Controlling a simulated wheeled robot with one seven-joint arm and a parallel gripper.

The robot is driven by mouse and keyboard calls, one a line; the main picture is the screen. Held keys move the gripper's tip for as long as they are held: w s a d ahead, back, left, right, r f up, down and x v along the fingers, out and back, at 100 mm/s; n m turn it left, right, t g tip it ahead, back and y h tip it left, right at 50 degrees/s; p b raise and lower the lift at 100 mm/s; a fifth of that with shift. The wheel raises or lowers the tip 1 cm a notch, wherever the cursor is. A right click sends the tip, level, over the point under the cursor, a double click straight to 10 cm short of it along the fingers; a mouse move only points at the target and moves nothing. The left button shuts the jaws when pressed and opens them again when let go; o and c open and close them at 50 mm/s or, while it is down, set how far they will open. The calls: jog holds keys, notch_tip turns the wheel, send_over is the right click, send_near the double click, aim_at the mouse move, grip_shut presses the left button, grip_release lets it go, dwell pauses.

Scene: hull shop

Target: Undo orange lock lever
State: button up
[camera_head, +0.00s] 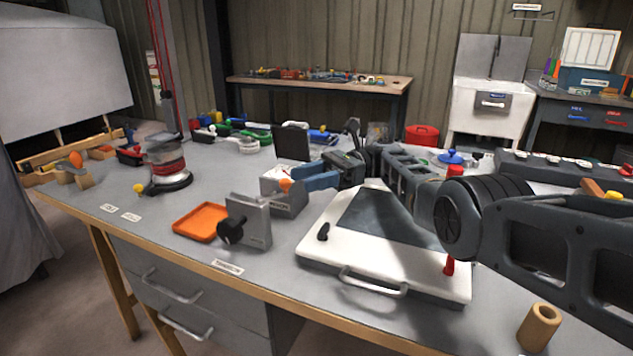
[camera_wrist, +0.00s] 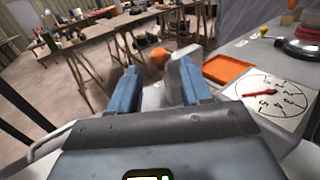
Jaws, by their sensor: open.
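An orange ball-shaped knob (camera_head: 285,184), which looks like the lock lever's end, sits at the top of a small grey box (camera_head: 284,204) on the bench. My gripper (camera_head: 306,183) has blue fingers and reaches in from the right, close to the knob. In the wrist view the gripper (camera_wrist: 158,84) is open, and the orange knob (camera_wrist: 159,58) shows in the gap, beyond the fingertips. A pale grey plate (camera_wrist: 185,76) stands beside the knob, near the right finger. I cannot tell whether that finger touches it. The lever's lower part is hidden.
A silver panel with a black knob (camera_head: 250,222) and an orange tray (camera_head: 200,222) stand left of the box. A white-framed panel with a handle (camera_head: 380,240) lies to the right. A white dial with a red pointer (camera_wrist: 265,97) is right of the fingers.

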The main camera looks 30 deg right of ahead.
jog(key=shift+d+b, duration=0.5)
jog(key=shift+d, duration=0.55)
